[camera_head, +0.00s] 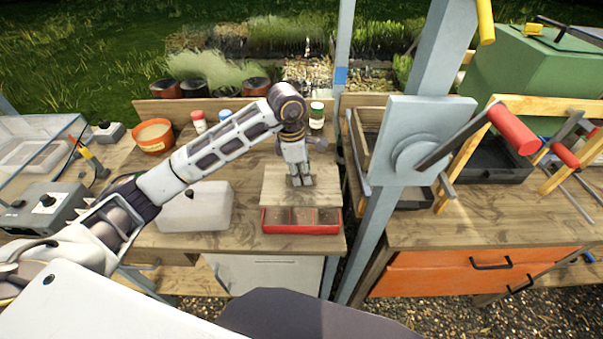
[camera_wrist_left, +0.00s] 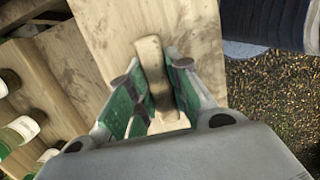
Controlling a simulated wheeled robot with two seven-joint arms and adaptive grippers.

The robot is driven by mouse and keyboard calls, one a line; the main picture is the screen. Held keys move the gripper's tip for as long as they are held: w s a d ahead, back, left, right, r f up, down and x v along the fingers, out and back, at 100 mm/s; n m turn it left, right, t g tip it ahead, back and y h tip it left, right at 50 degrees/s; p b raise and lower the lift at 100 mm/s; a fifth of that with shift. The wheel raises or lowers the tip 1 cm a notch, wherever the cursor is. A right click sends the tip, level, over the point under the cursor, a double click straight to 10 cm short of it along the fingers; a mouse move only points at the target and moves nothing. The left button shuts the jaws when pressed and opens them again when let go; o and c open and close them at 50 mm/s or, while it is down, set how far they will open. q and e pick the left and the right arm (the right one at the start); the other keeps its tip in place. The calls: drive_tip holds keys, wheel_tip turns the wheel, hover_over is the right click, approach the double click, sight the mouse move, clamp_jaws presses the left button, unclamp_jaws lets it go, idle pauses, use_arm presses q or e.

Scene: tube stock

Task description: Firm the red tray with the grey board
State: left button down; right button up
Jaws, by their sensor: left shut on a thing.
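The red tray (camera_head: 335,228) sits near the front edge of the left bench, with brown soil in its compartments. The board (camera_head: 275,190), pale and wood-coloured in the head view, is over the back part of the tray and hides it. I cannot tell whether the board touches the soil. My left gripper (camera_head: 300,181) points down at the board. In the left wrist view my left gripper (camera_wrist_left: 160,100) is shut on the upright handle (camera_wrist_left: 152,62) of the board (camera_wrist_left: 110,30). My right gripper is not in view.
A white box (camera_head: 195,207) stands left of the tray. An orange pot (camera_head: 153,136) and several bottles (camera_head: 316,116) stand behind. A grey post with a press plate (camera_head: 408,125) and red-handled lever rises just right of the tray.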

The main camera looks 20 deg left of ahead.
sight(301, 187)
use_arm(q)
drive_tip(key=shift+f, duration=0.15)
drive_tip(key=shift+f+b, duration=1.15)
drive_tip(key=shift+f, duration=1.15)
drive_tip(key=shift+f+b, duration=0.35)
drive_tip(key=shift+f, duration=0.1)
drive_tip(key=shift+f+b, duration=0.4)
drive_tip(key=shift+f, duration=0.35)
drive_tip(key=shift+f+b, duration=0.15)
drive_tip(key=shift+b, duration=0.2)
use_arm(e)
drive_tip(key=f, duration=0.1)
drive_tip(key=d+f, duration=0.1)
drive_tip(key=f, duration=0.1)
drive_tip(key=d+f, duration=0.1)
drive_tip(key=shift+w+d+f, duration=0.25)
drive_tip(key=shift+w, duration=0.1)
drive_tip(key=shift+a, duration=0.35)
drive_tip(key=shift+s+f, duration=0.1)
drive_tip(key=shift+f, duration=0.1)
